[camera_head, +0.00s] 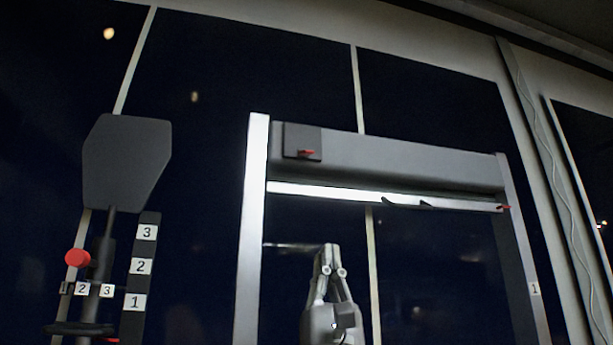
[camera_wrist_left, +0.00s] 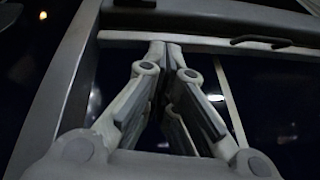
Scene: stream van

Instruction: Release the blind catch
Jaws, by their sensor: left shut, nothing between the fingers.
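The blind is a grey roller housing (camera_head: 400,163) across the top of a frame, with a pale bottom bar (camera_head: 340,194) just under it. A small red catch (camera_head: 306,153) sits on a dark square plate (camera_head: 297,141) at the housing's left end. A dark handle (camera_head: 406,202) is on the bottom bar; it also shows in the left wrist view (camera_wrist_left: 262,41). My left gripper (camera_head: 328,247) is shut and empty, fingers pointing up, below the bar in the picture. In the left wrist view its fingertips (camera_wrist_left: 165,45) overlap the bar; contact cannot be told. The right gripper is not in view.
A red tip (camera_head: 503,207) shows at the bar's right end. The frame has a left post (camera_head: 252,230) and a right post (camera_head: 522,250), marked 1. At left stand a dark headrest-like panel (camera_head: 126,160), a red knob (camera_head: 77,258) and a numbered strip (camera_head: 141,265).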

